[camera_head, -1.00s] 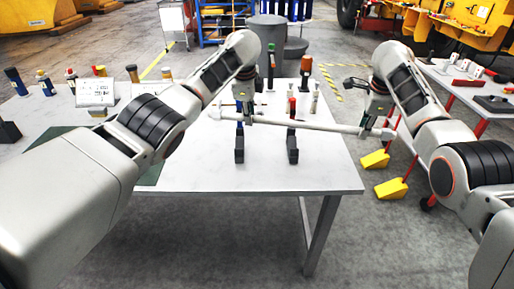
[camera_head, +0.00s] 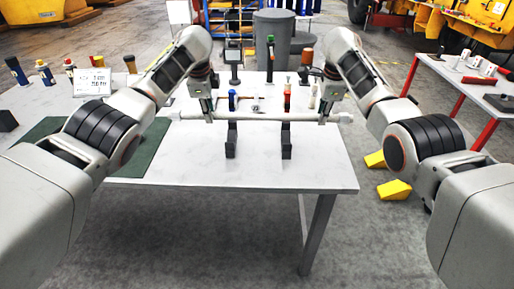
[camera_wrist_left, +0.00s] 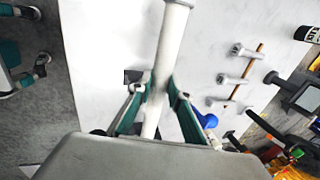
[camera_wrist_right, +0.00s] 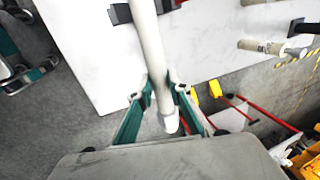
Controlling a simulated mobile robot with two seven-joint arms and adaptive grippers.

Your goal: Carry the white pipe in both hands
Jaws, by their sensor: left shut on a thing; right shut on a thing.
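The white pipe (camera_head: 262,117) lies roughly level across the head view, above the white table. My left gripper (camera_head: 209,116) is shut on it near its left end. My right gripper (camera_head: 327,116) is shut on it near its right end. In the left wrist view the pipe (camera_wrist_left: 168,45) runs between the green-sided fingers (camera_wrist_left: 158,92). In the right wrist view the pipe (camera_wrist_right: 150,45) passes between the fingers (camera_wrist_right: 163,92), its end just beyond them. Two black supports (camera_head: 231,142) (camera_head: 286,142) stand below the pipe; whether it touches them I cannot tell.
The white table (camera_head: 200,172) has a clear front strip. Several bottles and tools stand behind the pipe. A white sign (camera_head: 93,82) and a green mat (camera_head: 137,162) are at left. Yellow wedges (camera_head: 394,189) lie on the floor at right, near a red-legged side table (camera_head: 430,66).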

